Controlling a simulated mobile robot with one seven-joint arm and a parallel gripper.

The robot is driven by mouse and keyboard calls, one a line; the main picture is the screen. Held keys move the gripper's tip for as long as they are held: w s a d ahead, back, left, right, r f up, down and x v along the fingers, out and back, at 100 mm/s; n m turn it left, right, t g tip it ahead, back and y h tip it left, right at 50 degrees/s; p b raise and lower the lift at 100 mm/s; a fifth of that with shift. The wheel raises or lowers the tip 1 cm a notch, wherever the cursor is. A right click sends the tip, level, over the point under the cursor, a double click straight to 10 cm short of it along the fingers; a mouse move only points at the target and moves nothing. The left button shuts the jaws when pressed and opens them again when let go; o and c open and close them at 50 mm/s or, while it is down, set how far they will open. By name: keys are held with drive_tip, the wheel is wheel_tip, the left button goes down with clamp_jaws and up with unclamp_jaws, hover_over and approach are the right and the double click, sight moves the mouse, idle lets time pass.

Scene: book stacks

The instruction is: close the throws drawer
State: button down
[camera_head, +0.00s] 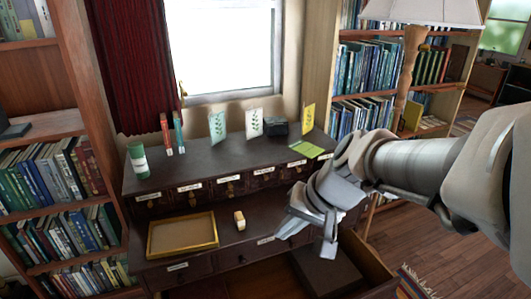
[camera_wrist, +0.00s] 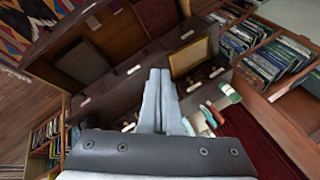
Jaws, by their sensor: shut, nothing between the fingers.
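A wooden drawer (camera_head: 368,260) stands pulled out low at the right end of the dark cabinet (camera_head: 165,192). Its front is cut off by the bottom edge of the head view. A dark flat box (camera_head: 325,268) lies inside it. The drawer also shows at the upper left of the wrist view (camera_wrist: 118,38). I cannot read the labels, so I cannot confirm its name.
A yellow-rimmed tray (camera_head: 182,235) and a small pale block (camera_head: 240,220) rest on the lower ledge. A green canister (camera_head: 138,160), cards and books stand on top. Bookshelves flank the cabinet. Patterned cloth (camera_head: 412,284) shows right of the drawer. Wooden floor is clear at right.

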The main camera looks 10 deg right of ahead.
drive_tip(key=w+d+f+m+t+y+b, duration=0.1)
drive_tip(key=w+d+f+m+b, duration=0.1)
drive_tip(key=d+f+m, duration=0.45)
drive_tip(key=w+d+f+m+t+y+b, duration=0.1)
drive_tip(key=w+d+f+m+b, duration=0.2)
drive_tip(key=f, duration=0.7)
drive_tip(key=w+d+f+m+y, duration=0.1)
drive_tip(key=d+f+m, duration=0.4)
drive_tip(key=f+m, duration=0.25)
drive_tip(key=s+d+f+m+t+h+b, duration=0.1)
drive_tip(key=s+d+f+m+h, duration=0.2)
drive_tip(key=f, duration=0.5)
drive_tip(key=s+d+f+m+b, duration=0.25)
drive_tip(key=d+f+m, duration=0.25)
drive_tip(key=f, duration=0.3)
drive_tip(key=s+d+f+m+t+h, duration=0.1)
drive_tip(key=s+d+f+m+h, duration=0.1)
drive_tip(key=s+d+f+m, duration=0.45)
drive_tip(key=w+a+f+n+b, duration=0.1)
drive_tip(key=w+a+f, duration=0.1)
drive_tip(key=w+f, duration=0.2)
drive_tip(key=w+a+f+n+b, duration=0.1)
drive_tip(key=w+a+f, duration=0.2)
drive_tip(key=w, duration=0.6)
drive_tip(key=shift+w+f+b, duration=0.3)
drive_tip(key=shift+f+b, duration=0.1)
drive_tip(key=shift+f, duration=0.4)
drive_tip(key=shift+w, duration=0.15)
